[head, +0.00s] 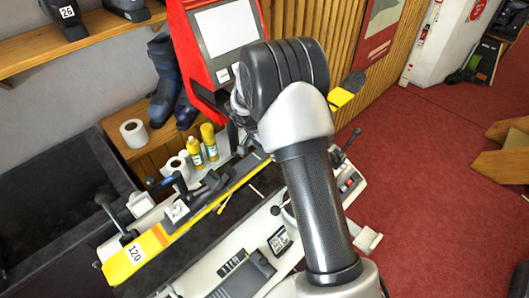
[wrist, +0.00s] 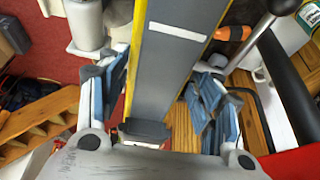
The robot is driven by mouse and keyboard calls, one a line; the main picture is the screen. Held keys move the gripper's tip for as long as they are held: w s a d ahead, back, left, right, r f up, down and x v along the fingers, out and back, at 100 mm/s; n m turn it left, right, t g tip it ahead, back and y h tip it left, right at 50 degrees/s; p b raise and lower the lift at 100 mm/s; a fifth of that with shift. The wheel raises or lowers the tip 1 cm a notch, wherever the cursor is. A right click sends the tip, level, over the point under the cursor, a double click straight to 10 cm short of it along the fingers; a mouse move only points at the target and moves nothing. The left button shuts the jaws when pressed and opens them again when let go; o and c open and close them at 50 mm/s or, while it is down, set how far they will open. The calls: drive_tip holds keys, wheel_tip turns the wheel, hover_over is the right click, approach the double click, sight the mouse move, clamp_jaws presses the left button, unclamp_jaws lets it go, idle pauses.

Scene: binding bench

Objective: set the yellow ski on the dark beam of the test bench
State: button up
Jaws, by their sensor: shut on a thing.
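The yellow ski (head: 150,252), with a grey middle and a "120" label, runs slantwise along the test bench (head: 120,245) in the head view. Its far end (head: 341,97) shows beyond my arm. In the wrist view the ski's grey face (wrist: 170,70) with yellow edges lies between the blue-grey finger pads of my gripper (wrist: 160,100), which is shut on it.
Black levers and clamps stand along the bench. Glue bottles (head: 208,141) and white rolls (head: 134,133) sit behind it. A red machine (head: 183,45) with a pale screen and dark boots (head: 166,80) stand farther back. Red floor (head: 430,190) is open at right.

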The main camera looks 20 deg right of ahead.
wheel_tip(320, 180, down, 17)
drive_tip(key=b, duration=0.4)
drive_tip(key=shift+w+r, duration=0.15)
drive_tip(key=shift+r, duration=0.15)
drive_tip(key=o, duration=1.4)
drive_tip(key=p+v, duration=0.3)
drive_tip(key=v, duration=0.9)
drive_tip(key=shift+a, duration=0.1)
